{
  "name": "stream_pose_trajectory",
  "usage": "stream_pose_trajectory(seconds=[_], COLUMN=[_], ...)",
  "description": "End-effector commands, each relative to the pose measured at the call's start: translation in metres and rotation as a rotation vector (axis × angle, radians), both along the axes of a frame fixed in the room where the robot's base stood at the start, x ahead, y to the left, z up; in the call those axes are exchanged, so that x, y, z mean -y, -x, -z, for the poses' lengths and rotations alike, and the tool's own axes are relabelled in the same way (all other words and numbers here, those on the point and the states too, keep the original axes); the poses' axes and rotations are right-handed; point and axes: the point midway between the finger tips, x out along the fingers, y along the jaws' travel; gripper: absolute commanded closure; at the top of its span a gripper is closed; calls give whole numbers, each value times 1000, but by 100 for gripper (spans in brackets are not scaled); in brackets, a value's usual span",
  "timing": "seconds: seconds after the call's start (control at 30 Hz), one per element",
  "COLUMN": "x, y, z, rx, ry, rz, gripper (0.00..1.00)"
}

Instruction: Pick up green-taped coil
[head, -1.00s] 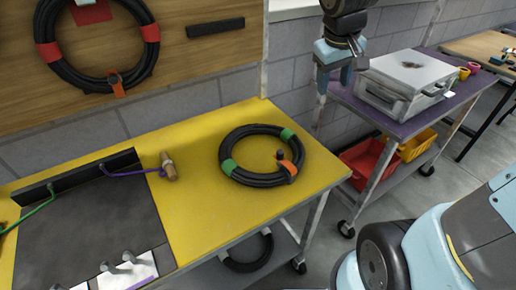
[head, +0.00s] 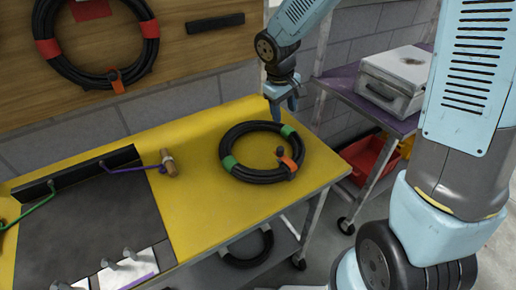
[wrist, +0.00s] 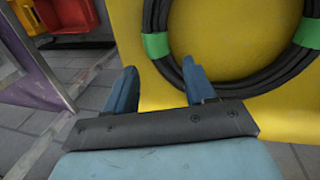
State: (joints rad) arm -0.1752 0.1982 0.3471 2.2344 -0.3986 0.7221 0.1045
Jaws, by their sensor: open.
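The green-taped coil (head: 262,170) is a black cable ring with two green tape bands and an orange tag, lying flat on the yellow tabletop (head: 196,205). My gripper (head: 283,112) points down near the coil's far edge, beside its upper right green band. In the wrist view, my gripper (wrist: 160,88) is open with nothing between its two blue fingers. The coil (wrist: 172,69) lies ahead and to the right there, with one green band near the right fingertip. I cannot tell whether the fingers touch it.
A red-taped coil (head: 45,68) hangs on the wooden board at left. Another coil (head: 248,262) is on the shelf below. A purple cart (head: 350,84) with a silver case (head: 395,80) stands at right.

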Motion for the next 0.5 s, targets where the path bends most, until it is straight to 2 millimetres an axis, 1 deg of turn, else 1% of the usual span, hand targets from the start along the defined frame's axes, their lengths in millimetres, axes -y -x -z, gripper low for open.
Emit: stream_pose_trajectory(seconds=[0.03,0.1,0.2,0.4,0.5], x=[1,3,4,6,7], y=[0,-2,-3,-5,-6], z=[10,20,31,40,50], rx=[-3,-3,-2,0,-2], ry=[2,0,1,0,1], rz=[-2,-2,-2,-1,-1], gripper=[46,46,46,46,46])
